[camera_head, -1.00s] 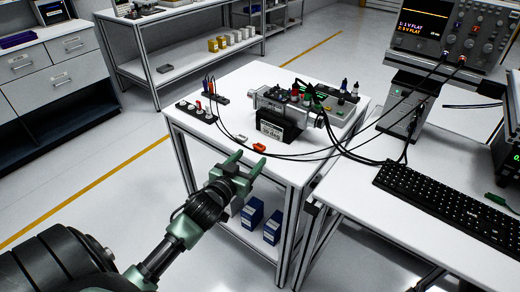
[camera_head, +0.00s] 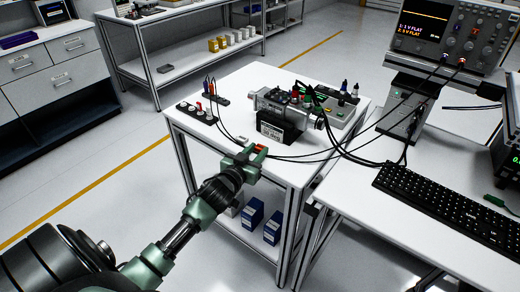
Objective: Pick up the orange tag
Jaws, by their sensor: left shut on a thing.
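The orange tag (camera_head: 260,147) is at the near edge of the white bench top, between the fingers of my left gripper (camera_head: 254,151). The gripper is shut on it, and the fingers cover part of the tag. Whether the tag touches the bench top cannot be told. My left arm comes in from the lower left. My right gripper is not in view.
A small grey piece (camera_head: 241,139) lies just left of the gripper. A servo unit (camera_head: 285,117) on a black block stands behind it. Thin black cables run across the bench top to the right. A keyboard (camera_head: 440,208) lies on the right table.

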